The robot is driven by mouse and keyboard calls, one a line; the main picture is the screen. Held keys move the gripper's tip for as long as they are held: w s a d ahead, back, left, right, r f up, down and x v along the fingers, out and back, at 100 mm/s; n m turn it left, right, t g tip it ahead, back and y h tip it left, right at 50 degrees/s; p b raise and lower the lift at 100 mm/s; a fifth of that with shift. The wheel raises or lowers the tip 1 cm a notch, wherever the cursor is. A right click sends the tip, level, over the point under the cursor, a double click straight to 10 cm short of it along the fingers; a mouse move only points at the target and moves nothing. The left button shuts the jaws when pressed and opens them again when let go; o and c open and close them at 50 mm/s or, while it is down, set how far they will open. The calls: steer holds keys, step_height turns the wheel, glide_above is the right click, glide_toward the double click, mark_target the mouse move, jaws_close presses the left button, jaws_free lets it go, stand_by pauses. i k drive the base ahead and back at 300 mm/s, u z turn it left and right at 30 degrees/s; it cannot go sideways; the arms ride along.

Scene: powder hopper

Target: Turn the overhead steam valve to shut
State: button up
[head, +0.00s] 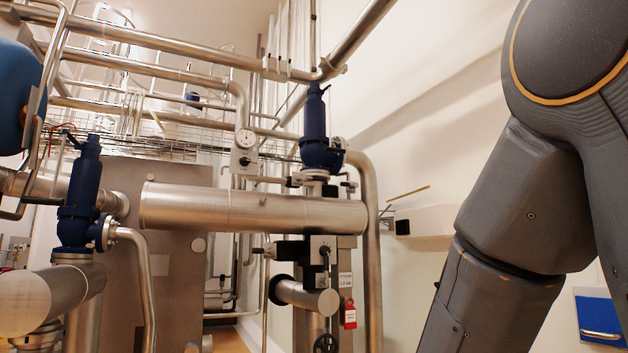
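No valve in the head view is clearly marked as the overhead steam valve. A tall blue valve body (315,135) stands upright on the thick horizontal steel pipe (255,210) in the middle. A second blue valve body (80,195) stands at the left on another pipe. A small black handwheel (325,343) shows at the bottom edge, partly cut off. A thin yellowish rod (409,193) sticks out near the wall, right of the middle; I cannot tell whether it is a handle. My gripper is out of view; only grey links of my arm show at the right.
A red tag (350,315) hangs below the thick pipe. Steel pipes (190,50) cross overhead. A white box (425,221) is on the right wall. A blue panel with a handle (600,318) is at lower right.

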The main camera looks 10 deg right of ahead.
mark_target(301, 177)
steer(key=u, duration=0.05)
steer(key=k, duration=0.45)
steer(key=z, duration=0.9)
steer(key=i, duration=1.5)
steer(key=u, duration=0.1)
